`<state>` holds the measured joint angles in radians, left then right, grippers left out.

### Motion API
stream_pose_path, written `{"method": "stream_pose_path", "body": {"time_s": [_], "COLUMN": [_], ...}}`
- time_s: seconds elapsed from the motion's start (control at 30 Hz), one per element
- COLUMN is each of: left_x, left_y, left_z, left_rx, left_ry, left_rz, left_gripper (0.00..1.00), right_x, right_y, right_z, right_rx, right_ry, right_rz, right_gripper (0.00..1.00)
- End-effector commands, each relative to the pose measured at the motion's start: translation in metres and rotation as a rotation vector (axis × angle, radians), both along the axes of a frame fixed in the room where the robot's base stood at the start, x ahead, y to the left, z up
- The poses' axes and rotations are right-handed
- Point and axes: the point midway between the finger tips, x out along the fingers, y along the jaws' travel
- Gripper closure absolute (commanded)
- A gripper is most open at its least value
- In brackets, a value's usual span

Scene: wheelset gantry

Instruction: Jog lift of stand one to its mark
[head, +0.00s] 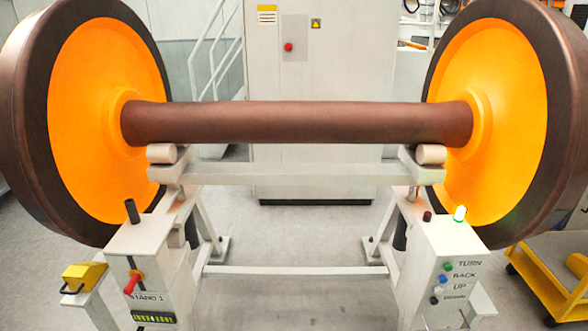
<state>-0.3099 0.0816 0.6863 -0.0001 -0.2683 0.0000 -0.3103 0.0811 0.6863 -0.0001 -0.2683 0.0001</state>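Stand one is the pale box (151,241) at the lower left, labelled "STAND 1". A red-handled lever (132,283) sits in a slot on its front. Below the label is a dark strip with yellow-green segments (153,318); I cannot read a mark on it. A black stub (131,211) stands on top. The wheelset has a brown axle (300,122) and two orange-faced wheels (100,120), (490,125). The axle lies just above or on the pale rollers (168,153), (431,154); contact is unclear. Neither of my grippers is in view.
A yellow piece (85,277) sits on a post at left. A cabinet (300,60) stands behind. A yellow cart (555,270) is at right.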

Motion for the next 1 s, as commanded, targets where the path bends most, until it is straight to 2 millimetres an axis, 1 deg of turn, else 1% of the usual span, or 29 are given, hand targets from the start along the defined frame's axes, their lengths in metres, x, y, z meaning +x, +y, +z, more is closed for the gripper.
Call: {"method": "stream_pose_path", "body": {"time_s": [0.03,0.1,0.13,1.0], "left_x": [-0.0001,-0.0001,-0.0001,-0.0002], "left_y": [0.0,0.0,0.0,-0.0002], "left_z": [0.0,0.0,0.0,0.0], "left_rx": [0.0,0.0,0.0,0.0], "left_ry": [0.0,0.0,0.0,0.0], "left_rz": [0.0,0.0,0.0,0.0], "left_gripper": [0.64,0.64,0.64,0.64], "right_x": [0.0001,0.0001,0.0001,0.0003], "right_y": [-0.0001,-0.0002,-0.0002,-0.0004], "right_z": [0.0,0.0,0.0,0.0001], "right_rx": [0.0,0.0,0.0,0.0], "right_ry": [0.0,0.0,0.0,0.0], "right_rz": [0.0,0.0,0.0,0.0], "right_gripper": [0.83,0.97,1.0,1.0]}}
